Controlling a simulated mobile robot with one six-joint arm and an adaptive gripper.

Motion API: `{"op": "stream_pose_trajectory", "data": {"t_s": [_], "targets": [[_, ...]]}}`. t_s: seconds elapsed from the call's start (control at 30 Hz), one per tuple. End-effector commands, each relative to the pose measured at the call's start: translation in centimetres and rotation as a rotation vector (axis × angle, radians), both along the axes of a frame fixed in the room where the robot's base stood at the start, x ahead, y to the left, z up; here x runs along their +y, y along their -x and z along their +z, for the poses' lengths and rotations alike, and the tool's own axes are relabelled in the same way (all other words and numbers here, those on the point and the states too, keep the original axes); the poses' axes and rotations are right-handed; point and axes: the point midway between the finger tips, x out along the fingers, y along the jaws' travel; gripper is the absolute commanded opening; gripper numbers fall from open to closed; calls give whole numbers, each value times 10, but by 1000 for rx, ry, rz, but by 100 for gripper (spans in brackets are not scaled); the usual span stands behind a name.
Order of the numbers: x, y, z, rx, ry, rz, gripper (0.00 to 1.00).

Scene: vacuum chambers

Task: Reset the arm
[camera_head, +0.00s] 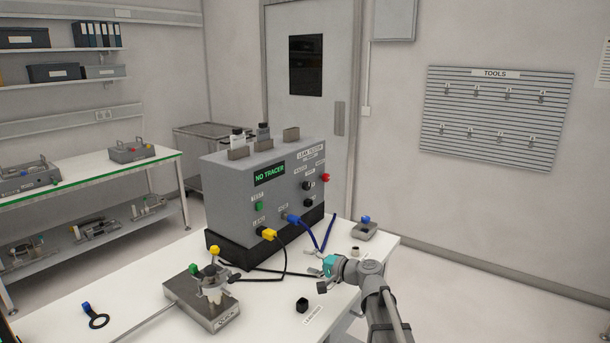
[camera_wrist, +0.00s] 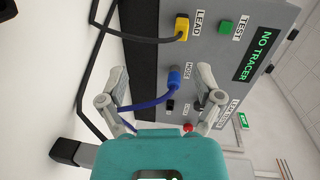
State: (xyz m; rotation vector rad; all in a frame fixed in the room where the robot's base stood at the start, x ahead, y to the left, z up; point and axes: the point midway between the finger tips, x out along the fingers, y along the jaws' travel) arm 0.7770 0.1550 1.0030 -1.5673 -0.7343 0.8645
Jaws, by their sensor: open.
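My gripper (camera_head: 319,273) is over the right part of the white table, in front of the leak tester, with its teal body showing. In the wrist view my gripper (camera_wrist: 163,95) has its two fingers spread apart with nothing held between them. The grey leak tester (camera_head: 222,190) stands on a black base and its screen reads NO TRACER. A blue plug (camera_wrist: 174,78) sits in the tester's front with a blue hose (camera_wrist: 150,102) running from it, seen between and behind the fingers. A yellow plug (camera_head: 267,234) sits in the port marked LEAD, with a black cable.
A grey block with a metal fitting (camera_head: 215,315) stands at the table's front. A black cap (camera_head: 302,305), a blue-knobbed piece (camera_head: 365,228) and a black ring with blue tab (camera_head: 97,320) lie on the table (camera_head: 140,318). A tool board (camera_head: 497,105) hangs on the wall.

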Motion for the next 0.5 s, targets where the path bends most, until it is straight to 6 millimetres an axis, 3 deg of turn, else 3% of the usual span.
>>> {"op": "stream_pose_trajectory", "data": {"t_s": [0.27,0.5], "targets": [[-1,35,-19,20,194,76,84],[-16,84,-50,76,479,179,84]]}}
